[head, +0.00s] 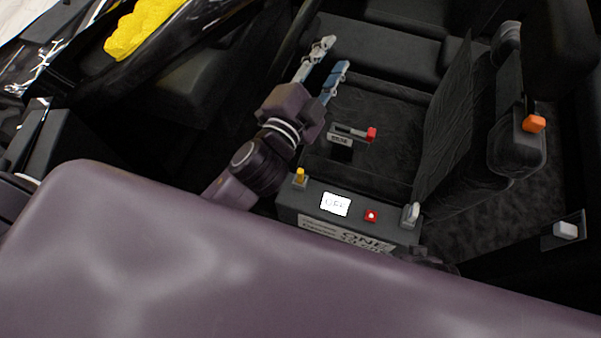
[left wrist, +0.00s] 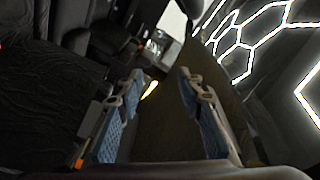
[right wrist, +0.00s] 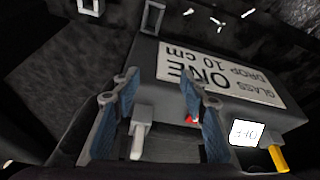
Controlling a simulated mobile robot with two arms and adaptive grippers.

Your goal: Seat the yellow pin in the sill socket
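The yellow pin (head: 300,175) stands upright in a small grey holder on the left end of a dark control box (head: 385,229). A yellow piece, which looks like the same pin, shows at the lower right in the right wrist view (right wrist: 279,159). My left gripper (head: 328,62) is open and empty, beyond the box and apart from the pin. A small yellow streak (left wrist: 151,89) shows between its fingers in the left wrist view; I cannot tell what it is. My right gripper (right wrist: 160,88) is open above the box's other end. I cannot identify the sill socket with certainty.
The box carries a lit OFF display (head: 335,204), a red button (head: 371,215) and a grey lever (head: 411,214). A red-tipped lever (head: 371,133) stands behind it. A black seat (head: 450,115) blocks the right. A grey block (head: 565,230) sits at far right.

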